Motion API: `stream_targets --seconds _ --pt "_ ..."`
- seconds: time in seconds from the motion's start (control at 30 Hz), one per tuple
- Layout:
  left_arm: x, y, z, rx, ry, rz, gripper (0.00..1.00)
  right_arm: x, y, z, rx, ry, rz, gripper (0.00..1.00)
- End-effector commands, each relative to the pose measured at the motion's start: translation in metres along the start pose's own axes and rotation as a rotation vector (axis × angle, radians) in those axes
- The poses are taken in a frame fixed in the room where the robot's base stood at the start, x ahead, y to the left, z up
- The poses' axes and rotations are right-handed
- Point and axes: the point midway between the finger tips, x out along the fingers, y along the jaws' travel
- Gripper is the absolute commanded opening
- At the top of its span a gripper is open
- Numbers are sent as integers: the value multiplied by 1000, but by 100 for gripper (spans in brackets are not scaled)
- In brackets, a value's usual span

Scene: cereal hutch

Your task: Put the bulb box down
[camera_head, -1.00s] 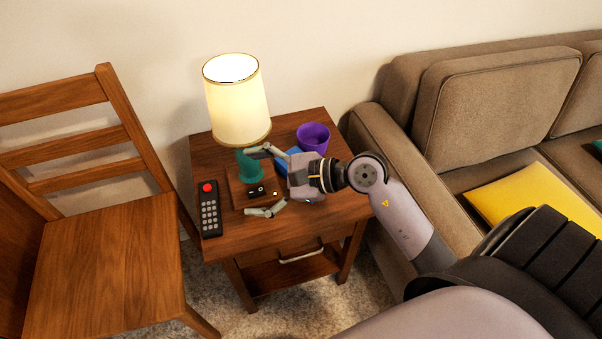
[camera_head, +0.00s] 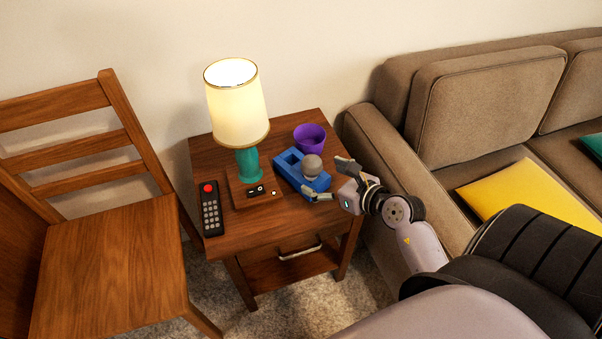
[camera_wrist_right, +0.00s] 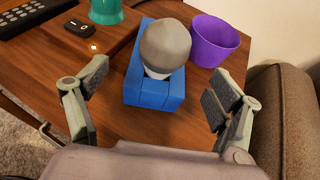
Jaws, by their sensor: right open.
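The blue bulb box (camera_head: 289,169) rests on the wooden side table, right of the lamp base. A grey, round-topped bulb (camera_head: 312,166) stands in its near right part, and the other compartment looks empty in the head view. In the right wrist view the box (camera_wrist_right: 152,93) lies ahead between the fingers, with the grey bulb (camera_wrist_right: 165,47) on top. My right gripper (camera_head: 331,179) is open at the table's right side, near the box. Its fingers show wide apart in the wrist view (camera_wrist_right: 152,100), with gaps to the box. My left gripper is out of view.
A lit lamp (camera_head: 237,105) with a teal stem stands on a wooden switch base (camera_head: 252,199). A purple cup (camera_head: 310,138) is behind the box, and a remote (camera_head: 211,209) lies at the table's left. A chair (camera_head: 105,255) and a sofa (camera_head: 390,150) flank the table.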

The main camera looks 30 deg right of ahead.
Motion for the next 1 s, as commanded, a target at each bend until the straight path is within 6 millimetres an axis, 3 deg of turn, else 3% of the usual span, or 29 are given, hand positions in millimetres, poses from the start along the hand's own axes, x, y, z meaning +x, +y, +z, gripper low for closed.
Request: stream_targets --seconds 0.1,0.37,0.7,1.0 --pt "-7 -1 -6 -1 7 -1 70 23 0 0 2 -2 1 86" --pt "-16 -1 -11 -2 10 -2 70 43 0 -1 -1 0 2 86" --pt "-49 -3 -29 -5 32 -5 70 86 0 -5 0 0 2 86" --pt "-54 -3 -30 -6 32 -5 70 91 0 -5 -1 2 1 86"
